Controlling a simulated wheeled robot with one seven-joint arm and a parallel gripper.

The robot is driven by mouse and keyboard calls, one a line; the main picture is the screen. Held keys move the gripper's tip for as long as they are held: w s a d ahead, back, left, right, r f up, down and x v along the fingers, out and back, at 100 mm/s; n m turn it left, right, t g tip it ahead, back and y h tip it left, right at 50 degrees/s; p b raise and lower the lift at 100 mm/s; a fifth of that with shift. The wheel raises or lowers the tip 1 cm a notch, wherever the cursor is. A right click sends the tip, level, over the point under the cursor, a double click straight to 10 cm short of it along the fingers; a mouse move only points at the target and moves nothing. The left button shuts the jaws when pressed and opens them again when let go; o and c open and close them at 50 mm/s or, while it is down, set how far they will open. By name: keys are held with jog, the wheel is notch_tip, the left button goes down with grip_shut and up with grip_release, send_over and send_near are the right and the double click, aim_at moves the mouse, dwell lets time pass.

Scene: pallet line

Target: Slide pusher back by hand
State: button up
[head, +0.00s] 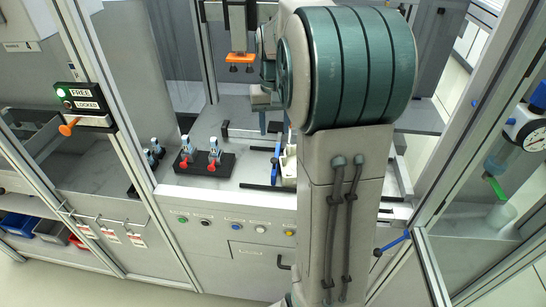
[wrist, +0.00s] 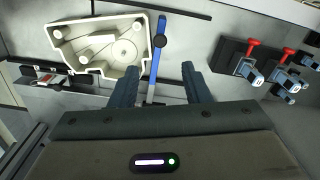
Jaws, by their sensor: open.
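The pusher appears to be the blue bar with a black round knob (wrist: 158,42), which lies on the grey machine table in the wrist view. It also shows as a blue upright strip (head: 275,163) in the head view, just left of my arm. My gripper (wrist: 158,72) is open and empty, its two dark fingers apart on either side of the bar's line. The fingertips look close to the bar, but I cannot tell their height above it or any contact. The lower end of the bar is partly hidden behind my gripper body.
A cream ribbed housing (wrist: 100,48) lies just left of the bar. Red-handled clamps on a black block (wrist: 252,60) stand to the right; the block also shows in the head view (head: 205,166). An orange tool (head: 241,60) hangs above. Frame posts (head: 120,150) flank the opening. A lock box shows "FREE" (head: 85,97).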

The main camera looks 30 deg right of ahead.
aim_at(274, 159)
notch_tip(274, 159, down, 12)
jog(key=shift+f, duration=0.1)
dwell(0.4)
grip_shut()
